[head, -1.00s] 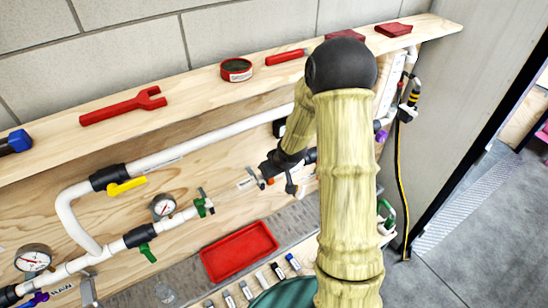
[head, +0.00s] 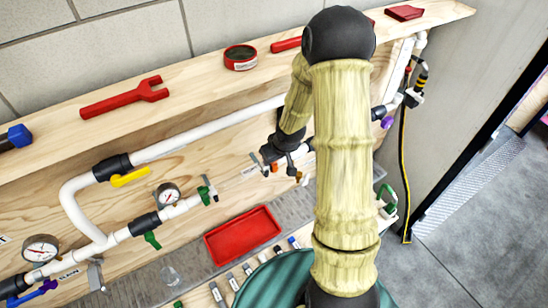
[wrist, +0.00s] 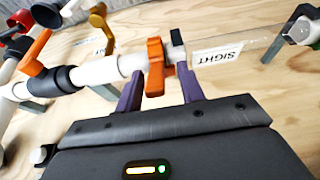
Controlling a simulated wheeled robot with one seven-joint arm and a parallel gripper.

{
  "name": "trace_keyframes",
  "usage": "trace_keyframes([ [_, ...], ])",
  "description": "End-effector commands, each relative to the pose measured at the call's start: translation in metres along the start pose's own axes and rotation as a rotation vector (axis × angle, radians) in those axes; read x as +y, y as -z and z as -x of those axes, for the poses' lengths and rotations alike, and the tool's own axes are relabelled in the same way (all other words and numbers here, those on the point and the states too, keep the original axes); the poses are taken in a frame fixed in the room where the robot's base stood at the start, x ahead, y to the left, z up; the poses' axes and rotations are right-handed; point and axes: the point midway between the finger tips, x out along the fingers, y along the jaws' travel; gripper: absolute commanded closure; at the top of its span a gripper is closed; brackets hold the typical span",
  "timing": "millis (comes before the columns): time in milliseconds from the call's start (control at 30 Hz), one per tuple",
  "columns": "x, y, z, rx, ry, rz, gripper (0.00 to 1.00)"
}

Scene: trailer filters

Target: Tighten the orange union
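The orange union (wrist: 155,68) is on the white pipe in the wrist view, with a small wing sticking out. In the head view it is a small orange spot (head: 274,168) beside my gripper (head: 271,156), partly hidden by it. In the wrist view my gripper (wrist: 160,88) has its two purple fingers spread, one on each side of the union. A gap shows between the left finger and the orange part. The right finger is near a black band beside the union. I cannot tell whether the finger tips touch the pipe.
A clear tube with a "SIGHT" label (wrist: 217,55) runs right of the union. An orange handle (wrist: 34,56) and a brass-coloured valve (wrist: 101,27) are to the left. A red tray (head: 243,236) lies below the pipes. A wooden shelf (head: 205,82) with red tools runs above.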

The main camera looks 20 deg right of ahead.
Motion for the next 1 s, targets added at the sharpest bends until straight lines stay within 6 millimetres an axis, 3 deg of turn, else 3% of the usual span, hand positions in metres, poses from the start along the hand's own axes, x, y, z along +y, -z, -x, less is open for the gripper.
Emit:
trace_keyframes([
  [367,0.001,-0.001,0.005,-0.003,-0.001,-0.002,0.62],
  [1000,0.002,-0.001,0.094,-0.003,-0.003,-0.007,0.62],
])
